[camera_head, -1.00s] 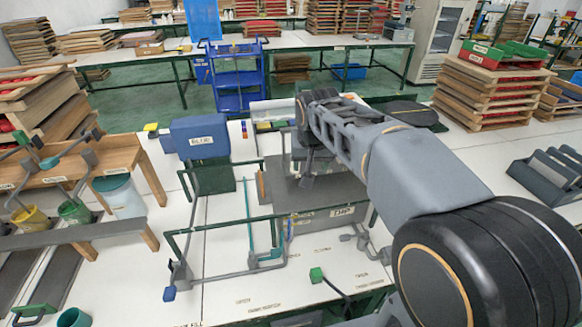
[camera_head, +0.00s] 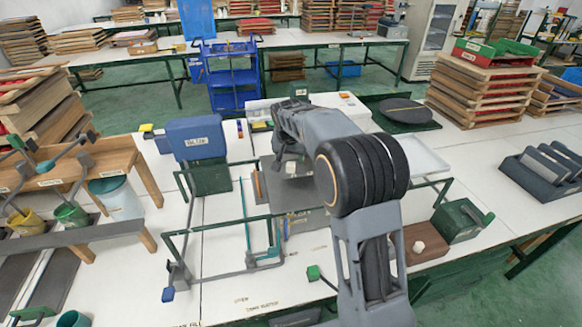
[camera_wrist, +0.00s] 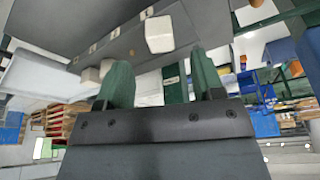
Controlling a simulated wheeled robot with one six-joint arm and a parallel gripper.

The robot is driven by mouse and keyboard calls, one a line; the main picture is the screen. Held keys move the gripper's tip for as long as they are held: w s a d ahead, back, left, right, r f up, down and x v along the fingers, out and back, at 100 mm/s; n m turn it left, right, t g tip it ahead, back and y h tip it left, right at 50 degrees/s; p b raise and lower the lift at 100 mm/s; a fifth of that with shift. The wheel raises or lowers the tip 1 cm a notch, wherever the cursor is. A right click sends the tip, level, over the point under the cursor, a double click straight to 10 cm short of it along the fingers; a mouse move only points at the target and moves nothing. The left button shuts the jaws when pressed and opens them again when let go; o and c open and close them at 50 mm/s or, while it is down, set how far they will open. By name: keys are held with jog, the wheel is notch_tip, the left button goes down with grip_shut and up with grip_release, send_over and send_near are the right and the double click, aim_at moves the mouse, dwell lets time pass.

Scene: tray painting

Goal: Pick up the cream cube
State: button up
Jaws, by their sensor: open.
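A cream cube (camera_wrist: 158,34) shows in the wrist view, just beyond and between the tips of my gripper (camera_wrist: 160,60). The green fingers stand apart, with nothing held between them. A second pale block (camera_wrist: 90,76) lies left of the left finger. In the head view my gripper is mostly hidden by my arm, above the grey plate in the middle of the table. A small pale spot (camera_head: 290,168) shows below it there; I cannot tell whether it is the same cube. Another pale cube (camera_head: 418,247) sits on a brown block (camera_head: 428,257) at right.
A green box with a handle (camera_head: 458,220) stands right of the brown block. A green frame (camera_head: 205,228) and a blue-headed stand (camera_head: 196,137) are on the left. A white tray (camera_head: 420,158) and a round dark plate (camera_head: 405,109) lie at the back right. The white front tabletop is mostly clear.

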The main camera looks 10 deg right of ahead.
aim_at(291, 164)
jog(key=shift+p+x, duration=0.85)
jog(key=shift+x, duration=2)
jog(key=c, duration=1.1)
jog(key=shift+o, duration=0.2)
jog(key=shift+r, duration=0.1)
